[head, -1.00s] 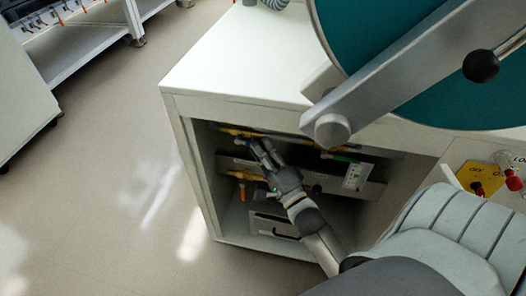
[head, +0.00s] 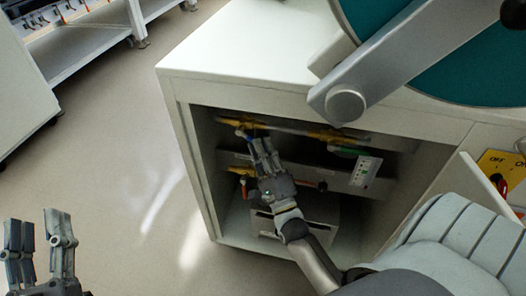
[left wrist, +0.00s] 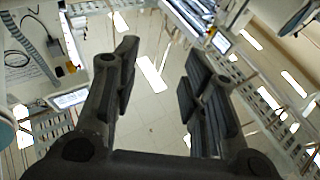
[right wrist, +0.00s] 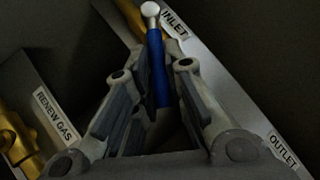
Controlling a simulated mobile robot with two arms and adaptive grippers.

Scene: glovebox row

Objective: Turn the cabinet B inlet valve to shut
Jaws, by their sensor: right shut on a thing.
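The inlet valve has a blue lever (right wrist: 158,70) with a silver pivot, beside the INLET label (right wrist: 174,22) in the right wrist view. The fingers hide part of the lever. My left gripper (head: 42,228) is open and empty over the floor at the lower left.
A yellow switch panel (head: 497,165) is at the right. The floor at left is clear.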

